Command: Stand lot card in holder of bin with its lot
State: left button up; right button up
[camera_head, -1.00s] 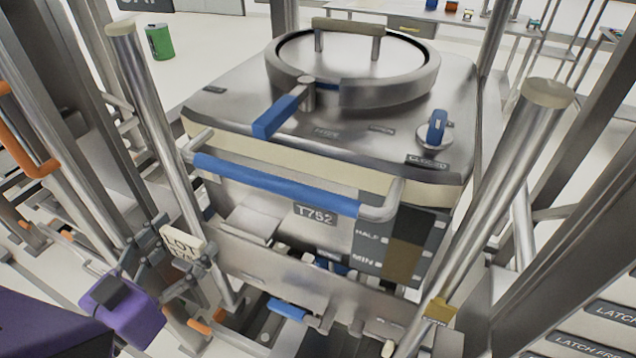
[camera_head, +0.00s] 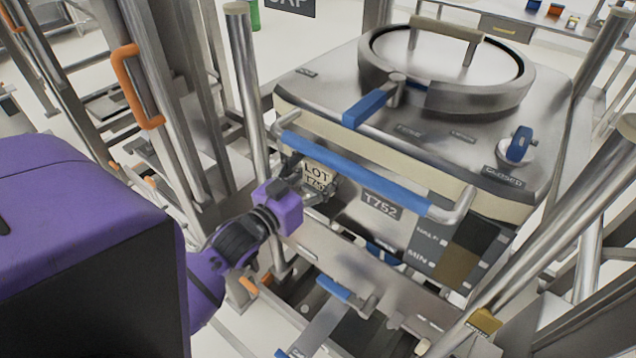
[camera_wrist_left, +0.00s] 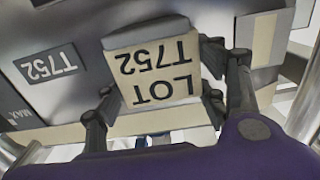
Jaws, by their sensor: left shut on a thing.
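The lot card (camera_head: 317,174) is cream with black print reading LOT T752. My left gripper (camera_head: 318,190) is shut on it, and the card is just below the bin's blue handle bar. In the left wrist view the card (camera_wrist_left: 157,72) appears upside down between the fingers (camera_wrist_left: 160,92). The steel bin (camera_head: 330,92) carries a T752 plate (camera_head: 381,204), right of the card; the plate also shows in the wrist view (camera_wrist_left: 47,65). A grey holder piece (camera_wrist_left: 145,31) shows at the card's edge in the wrist view. Whether the card touches it cannot be told. My right gripper is out of view.
The blue handle bar (camera_head: 350,170) runs across the bin's front just above the card. Steel posts (camera_head: 250,110) stand at left and right of the bin. An orange handle (camera_head: 135,88) is on a frame at left.

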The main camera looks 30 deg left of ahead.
aim_at(317, 186)
pick_arm(q)
notch_tip(317, 186, down, 3)
jog(key=shift+r, duration=0.1)
jog(key=shift+w+f, duration=0.3)
jog(key=shift+f, duration=0.15)
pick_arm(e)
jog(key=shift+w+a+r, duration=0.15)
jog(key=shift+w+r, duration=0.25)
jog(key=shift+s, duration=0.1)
pick_arm(q)
jog(key=shift+f, duration=0.2)
jog(key=o, duration=1.2)
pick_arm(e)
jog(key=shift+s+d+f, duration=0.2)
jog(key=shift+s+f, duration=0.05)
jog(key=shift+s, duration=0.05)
pick_arm(q)
jog(key=shift+r, duration=0.15)
